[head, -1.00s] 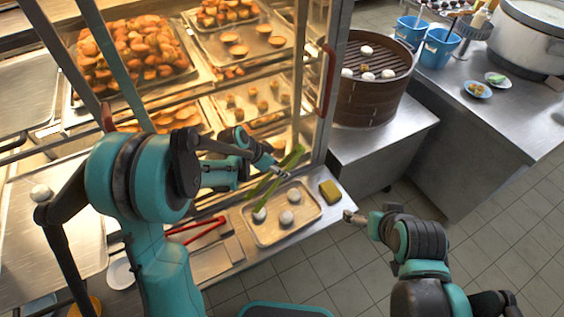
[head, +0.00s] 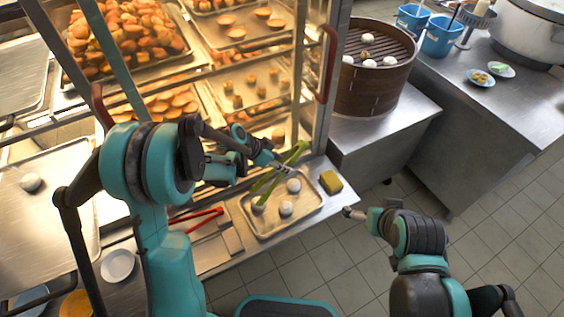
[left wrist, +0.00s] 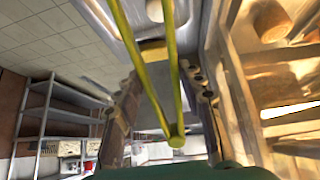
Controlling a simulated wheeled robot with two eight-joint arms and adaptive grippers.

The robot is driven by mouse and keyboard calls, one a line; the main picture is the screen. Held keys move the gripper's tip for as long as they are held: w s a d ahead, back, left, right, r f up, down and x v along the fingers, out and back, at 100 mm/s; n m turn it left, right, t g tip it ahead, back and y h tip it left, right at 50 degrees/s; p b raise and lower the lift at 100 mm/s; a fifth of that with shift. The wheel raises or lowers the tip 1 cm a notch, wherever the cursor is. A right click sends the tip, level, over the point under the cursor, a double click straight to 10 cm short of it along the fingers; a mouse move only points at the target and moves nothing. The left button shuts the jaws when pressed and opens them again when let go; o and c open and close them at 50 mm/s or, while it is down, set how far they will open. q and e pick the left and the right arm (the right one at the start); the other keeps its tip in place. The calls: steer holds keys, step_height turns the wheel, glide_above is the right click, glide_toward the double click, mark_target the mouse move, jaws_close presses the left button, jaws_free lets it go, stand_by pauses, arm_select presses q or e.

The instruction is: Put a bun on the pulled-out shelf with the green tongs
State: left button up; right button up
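My left gripper (head: 283,168) is shut on the green tongs (head: 265,184), above a small tray (head: 248,229) with three white buns: the left bun (head: 258,205), the front bun (head: 286,209) and the back bun (head: 293,185). In the left wrist view the tongs (left wrist: 146,85) form an open V, with a pale round shape between the arms that may be a bun. A metal shelf (head: 60,215) juts out at the left and bears one white bun (head: 29,182). My right gripper (head: 352,213) is over the floor; its fingers are too small to read.
A glass-sided cabinet (head: 318,70) of pastries stands behind the tray. A yellow sponge (head: 331,182) lies right of the tray, red-handled tongs (head: 197,216) left of it. A bamboo steamer (head: 372,90) with buns is at the back. A plate (head: 117,265) is front left.

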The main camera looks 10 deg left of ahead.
arm_select(q)
steer(key=shift+o, duration=0.8)
steer(key=shift+t, duration=0.3)
steer(key=shift+w+f+b, duration=0.15)
steer(key=shift+f+b, duration=0.5)
steer(key=shift+f, duration=2.2)
steer(key=shift+c, duration=0.3)
